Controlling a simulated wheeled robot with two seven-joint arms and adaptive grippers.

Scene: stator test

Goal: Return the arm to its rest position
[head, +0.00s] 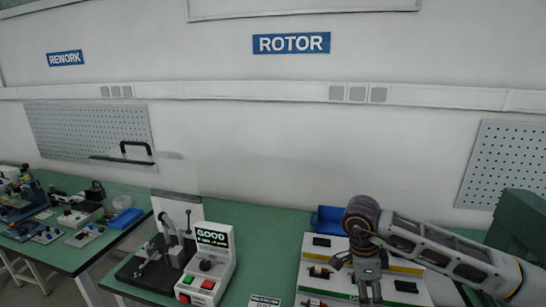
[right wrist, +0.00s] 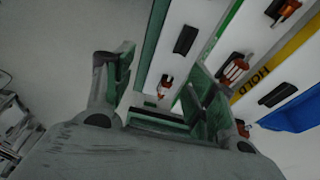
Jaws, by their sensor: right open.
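My right arm (head: 435,248) reaches in from the right in the head view and bends down at a dark round joint. Its gripper (head: 368,290) points down over a white board (head: 312,288) with small parts on it. In the right wrist view the two fingers of the gripper (right wrist: 163,75) stand wide apart, with nothing seen held between them. Beyond them are white strips with green and yellow edges, dark blocks and small copper-coloured rotors (right wrist: 233,70). How high the fingers are above the board is hard to tell. My left gripper is not in view.
A test station (head: 207,268) with a lit GOOD display stands left of the board. A blue bin (head: 328,221) is behind the board, and a dark green box (head: 520,225) is at the far right.

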